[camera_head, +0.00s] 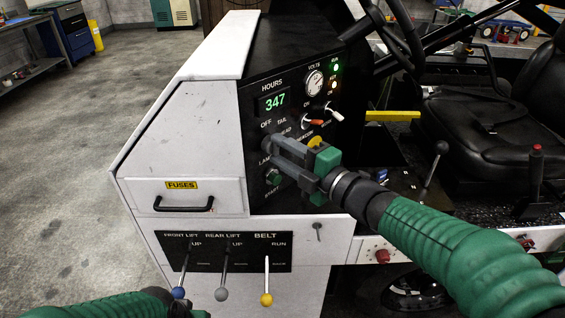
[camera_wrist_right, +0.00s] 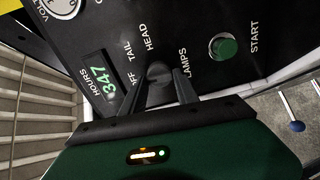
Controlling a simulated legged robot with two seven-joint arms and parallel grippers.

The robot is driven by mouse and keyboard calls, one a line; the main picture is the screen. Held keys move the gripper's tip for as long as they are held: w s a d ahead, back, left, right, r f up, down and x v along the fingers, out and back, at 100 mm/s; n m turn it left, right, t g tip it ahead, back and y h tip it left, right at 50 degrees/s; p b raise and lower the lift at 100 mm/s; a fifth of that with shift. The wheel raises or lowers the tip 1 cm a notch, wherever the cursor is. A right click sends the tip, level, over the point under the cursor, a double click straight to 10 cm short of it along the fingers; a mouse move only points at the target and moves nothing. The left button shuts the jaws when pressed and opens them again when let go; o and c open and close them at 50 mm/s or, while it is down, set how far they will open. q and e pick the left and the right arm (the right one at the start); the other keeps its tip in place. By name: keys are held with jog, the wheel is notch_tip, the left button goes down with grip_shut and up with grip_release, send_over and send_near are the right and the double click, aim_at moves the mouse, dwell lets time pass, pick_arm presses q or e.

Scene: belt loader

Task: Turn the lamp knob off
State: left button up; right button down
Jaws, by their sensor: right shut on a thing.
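The lamp knob (camera_wrist_right: 157,74) is a dark rotary knob on the black control panel (camera_head: 283,60). Labels OFF, TAIL, HEAD and LAMPS are printed around it. My right gripper (camera_head: 277,153) is at the panel, and in the head view it covers most of the knob. In the right wrist view my right gripper (camera_wrist_right: 158,86) has one finger on each side of the knob and is shut on it. The exact mark the knob points to is hard to tell. My left arm shows at the bottom left of the head view; its gripper is out of the frame.
A green start button (camera_wrist_right: 222,47) sits beside the knob. Above are the hours display (camera_head: 272,102), a volts gauge (camera_head: 314,83) and toggle switches. Below are a fuses drawer (camera_head: 183,197) and levers with blue, grey and yellow (camera_head: 266,299) tips. A seat (camera_head: 505,100) stands at right.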

jog(key=shift+f+n+b, duration=0.3)
jog(key=shift+n+b, duration=0.15)
jog(key=shift+n, duration=0.15)
jog(key=c, duration=1.2)
grip_release()
jog(key=shift+o, duration=1.4)
jog(key=shift+r, duration=0.1)
jog(key=shift+s+r, duration=0.1)
jog(key=shift+s+d, duration=0.2)
jog(key=shift+d, duration=0.15)
jog(key=p+v, duration=0.1)
jog(key=v, duration=1.5)
